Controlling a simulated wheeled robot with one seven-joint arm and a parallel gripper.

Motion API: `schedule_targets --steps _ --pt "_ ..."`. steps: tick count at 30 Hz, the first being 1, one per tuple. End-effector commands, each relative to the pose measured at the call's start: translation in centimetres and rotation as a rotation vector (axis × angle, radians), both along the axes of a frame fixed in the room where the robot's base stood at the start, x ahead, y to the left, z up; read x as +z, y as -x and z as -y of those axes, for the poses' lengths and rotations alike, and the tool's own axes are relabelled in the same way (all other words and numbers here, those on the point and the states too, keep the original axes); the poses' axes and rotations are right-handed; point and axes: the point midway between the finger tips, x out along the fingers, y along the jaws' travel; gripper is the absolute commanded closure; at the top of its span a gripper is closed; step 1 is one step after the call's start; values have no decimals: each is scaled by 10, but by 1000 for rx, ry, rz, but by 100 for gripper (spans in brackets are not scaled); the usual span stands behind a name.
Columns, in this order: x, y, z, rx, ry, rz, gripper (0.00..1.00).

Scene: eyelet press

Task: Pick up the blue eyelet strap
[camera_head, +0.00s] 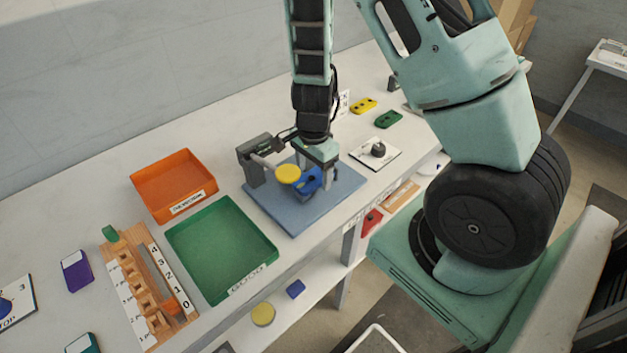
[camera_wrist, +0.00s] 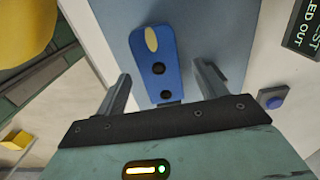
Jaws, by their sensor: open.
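The blue eyelet strap (camera_wrist: 163,50) lies over the blue-grey base plate (camera_wrist: 115,25) in the wrist view. It has two dark holes and a pale oval at its far end. My gripper (camera_wrist: 165,85) is open, with one finger on each side of the strap's near end and a gap on both sides. In the head view the strap (camera_head: 307,182) is partly hidden below my gripper (camera_head: 320,178), beside the press's yellow disc (camera_head: 288,174). I cannot tell how far above the plate the fingertips are.
The grey press (camera_head: 256,172) stands close left of my gripper. A green tray (camera_head: 220,245) and an orange tray (camera_head: 172,185) lie further left. A yellow strap (camera_head: 363,105), a green strap (camera_head: 388,119) and a white plate with a dark knob (camera_head: 375,160) are to the right.

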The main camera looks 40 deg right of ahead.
Motion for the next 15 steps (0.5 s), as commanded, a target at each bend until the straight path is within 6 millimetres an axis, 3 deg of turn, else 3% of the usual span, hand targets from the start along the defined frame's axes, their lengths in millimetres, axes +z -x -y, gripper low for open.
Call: schedule_targets --steps 9,14,15 --pt "-6 0 0 0 0 1 32" --pt "-6 0 0 0 0 1 76" --pt "-6 0 0 0 -1 1 77"
